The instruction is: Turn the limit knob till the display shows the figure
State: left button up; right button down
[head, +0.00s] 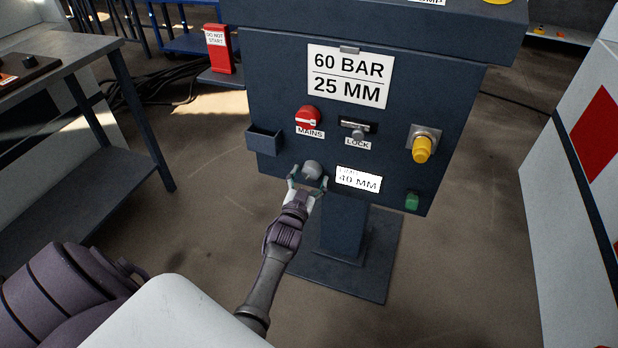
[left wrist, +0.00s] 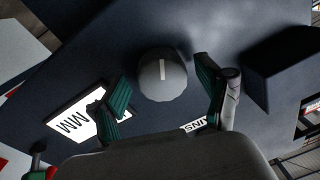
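The grey limit knob (head: 312,170) sits low on the dark panel, left of the white display (head: 358,180), which reads 40 MM. A sign (head: 349,77) above reads 60 BAR over 25 MM. My left gripper (head: 307,184) is at the knob, its fingers open on either side. In the left wrist view the round knob (left wrist: 162,74) shows a pale pointer line, and the open left gripper (left wrist: 165,92) has green-padded fingers with visible gaps to it. The display also shows in the left wrist view (left wrist: 72,124), partly covered by a finger. My right gripper is not in view.
Around the knob are the red MAINS switch (head: 307,117), the LOCK slider (head: 357,131), a yellow knob (head: 422,149), a green button (head: 412,201) and a small protruding box (head: 264,138). A workbench (head: 75,85) stands at left.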

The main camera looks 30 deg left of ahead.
pick_arm(q)
jog(key=shift+s, duration=0.15)
jog(key=shift+s+d+f, duration=0.15)
jog(key=shift+s+d, duration=0.05)
jog(key=shift+s, duration=0.15)
jog(key=v, duration=1.1)
